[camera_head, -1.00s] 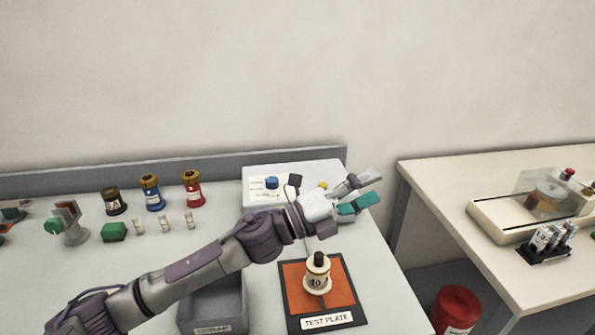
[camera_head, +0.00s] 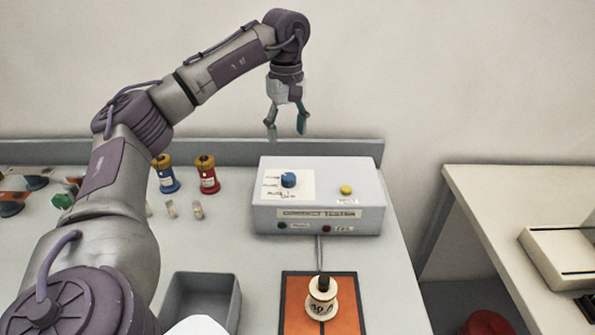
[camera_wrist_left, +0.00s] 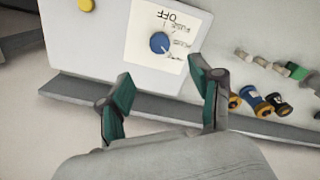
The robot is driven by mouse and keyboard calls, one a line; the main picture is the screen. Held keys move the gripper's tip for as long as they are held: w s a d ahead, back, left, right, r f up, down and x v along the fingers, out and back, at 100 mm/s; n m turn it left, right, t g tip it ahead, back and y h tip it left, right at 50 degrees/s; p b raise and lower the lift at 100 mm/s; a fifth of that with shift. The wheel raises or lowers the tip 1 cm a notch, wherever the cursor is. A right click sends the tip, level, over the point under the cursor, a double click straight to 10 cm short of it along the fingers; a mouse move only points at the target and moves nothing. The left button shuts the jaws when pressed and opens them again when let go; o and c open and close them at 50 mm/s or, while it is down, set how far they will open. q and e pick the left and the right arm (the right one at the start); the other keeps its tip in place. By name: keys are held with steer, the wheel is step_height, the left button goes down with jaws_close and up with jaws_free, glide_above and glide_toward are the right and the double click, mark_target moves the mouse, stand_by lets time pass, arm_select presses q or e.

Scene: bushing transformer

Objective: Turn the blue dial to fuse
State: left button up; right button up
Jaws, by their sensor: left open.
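The blue dial (camera_head: 289,180) sits on a white label on top of the grey tester box (camera_head: 330,220), at the back of the bench. In the left wrist view the blue dial (camera_wrist_left: 159,42) shows on its white label, where "OFF" reads upside down. My left gripper (camera_head: 286,132) is open and empty. It points down above and behind the box, with its fingertips higher than the dial in the head view. In the wrist view the fingers lie on either side below the dial, apart from it. My right gripper is not in view.
A yellow button (camera_head: 346,189) is on the box's right. The orange test plate (camera_head: 298,315) with a cream bushing (camera_head: 321,298) lies in front. A grey bin (camera_head: 201,294) and red (camera_head: 208,177) and blue (camera_head: 167,177) bushings stand left. The wall is behind.

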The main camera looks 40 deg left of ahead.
mark_target(289, 176)
arm_select(q)
step_height(289, 176, down, 13)
steer(key=shift+r+p, duration=0.2)
steer(key=shift+p, duration=0.8)
steer(key=c, duration=1.1)
